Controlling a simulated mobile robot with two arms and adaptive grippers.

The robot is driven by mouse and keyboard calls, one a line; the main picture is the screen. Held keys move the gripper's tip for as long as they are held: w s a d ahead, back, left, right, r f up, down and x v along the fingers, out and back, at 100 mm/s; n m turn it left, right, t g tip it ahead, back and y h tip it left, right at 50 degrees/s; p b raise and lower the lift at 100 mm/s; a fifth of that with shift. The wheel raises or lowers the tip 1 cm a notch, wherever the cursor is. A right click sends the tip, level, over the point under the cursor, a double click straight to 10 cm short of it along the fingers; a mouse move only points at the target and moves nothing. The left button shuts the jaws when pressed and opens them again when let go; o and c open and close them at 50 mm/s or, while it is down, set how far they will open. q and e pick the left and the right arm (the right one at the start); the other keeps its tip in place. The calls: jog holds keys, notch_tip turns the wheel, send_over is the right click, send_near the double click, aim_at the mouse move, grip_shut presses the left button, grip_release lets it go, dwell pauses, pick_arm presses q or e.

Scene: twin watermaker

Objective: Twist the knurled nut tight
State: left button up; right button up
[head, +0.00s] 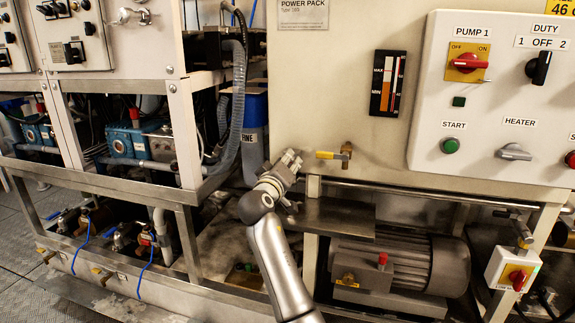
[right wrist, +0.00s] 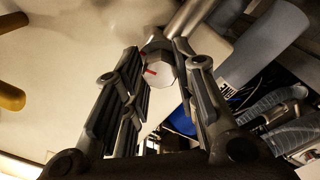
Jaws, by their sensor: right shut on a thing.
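My right gripper (head: 287,163) reaches up in front of the cream cabinet's lower left corner. In the right wrist view its two fingers (right wrist: 158,52) stand on either side of a pale, faceted metal nut (right wrist: 160,73) with a red mark on its face. The fingers are shut on this nut, and a metal pipe (right wrist: 192,20) runs off behind it. In the head view the gripper hides the nut. The knurling is too small to make out. My left gripper is not in view.
A yellow-handled valve (head: 326,155) sits on the cabinet just right of the gripper. A grey corrugated hose (head: 238,105) and a blue container (head: 255,125) are close behind on the left. A metal shelf (head: 335,218) and a motor (head: 400,262) lie below right.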

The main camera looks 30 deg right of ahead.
jog(key=o, duration=1)
jog(key=shift+o, duration=0.2)
jog(key=shift+a, duration=0.1)
jog(key=v, duration=1.2)
